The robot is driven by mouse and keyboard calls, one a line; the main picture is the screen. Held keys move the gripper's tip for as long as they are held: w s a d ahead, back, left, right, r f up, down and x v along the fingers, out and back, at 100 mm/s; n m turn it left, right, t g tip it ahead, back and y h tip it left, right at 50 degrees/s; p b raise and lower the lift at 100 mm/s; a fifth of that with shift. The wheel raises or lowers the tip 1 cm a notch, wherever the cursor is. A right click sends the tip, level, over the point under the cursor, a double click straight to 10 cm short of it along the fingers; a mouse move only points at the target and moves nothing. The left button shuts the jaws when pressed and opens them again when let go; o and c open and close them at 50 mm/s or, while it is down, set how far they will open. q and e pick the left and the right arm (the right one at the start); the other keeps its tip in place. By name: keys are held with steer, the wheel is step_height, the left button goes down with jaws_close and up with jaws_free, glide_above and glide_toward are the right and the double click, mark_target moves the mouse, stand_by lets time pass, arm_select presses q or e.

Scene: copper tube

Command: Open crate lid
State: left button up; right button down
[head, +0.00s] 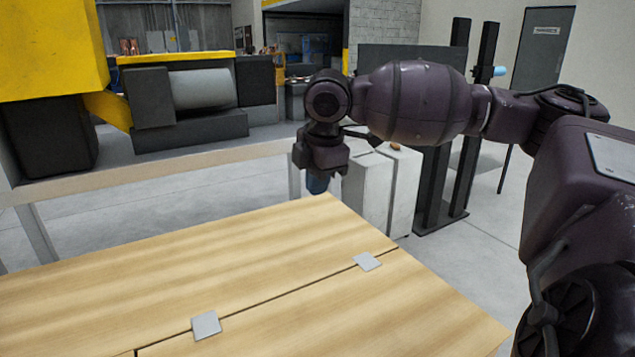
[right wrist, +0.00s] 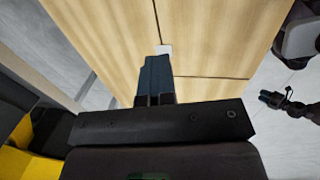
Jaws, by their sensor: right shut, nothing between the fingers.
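The wooden crate lid (head: 190,262) has light planks, a seam across it and two small grey plates, one near the front (head: 206,325) and one to the right (head: 367,261). My right gripper (head: 318,186) points down at the lid's far edge. Its blue fingers (right wrist: 155,78) are shut and empty. In the right wrist view the lid (right wrist: 105,45) lies below the fingers, with one pale plate (right wrist: 165,49) just past their tips. I cannot tell whether they touch the lid. A dark arm end, apparently my left gripper (right wrist: 270,98), is small at the right edge.
White cabinets (head: 385,190) and black posts (head: 465,150) stand behind my right arm. A yellow and grey machine (head: 185,95) stands at the back left, behind a pale rail (head: 150,170). Grey floor (head: 455,260) is clear right of the crate.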

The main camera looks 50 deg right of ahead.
stand_by(0.7)
steer(key=c, duration=1.2)
jaws_free()
steer(key=shift+o, duration=0.2)
steer(key=p+v, duration=0.2)
steer(key=v, duration=0.8)
steer(key=shift+r, duration=0.4)
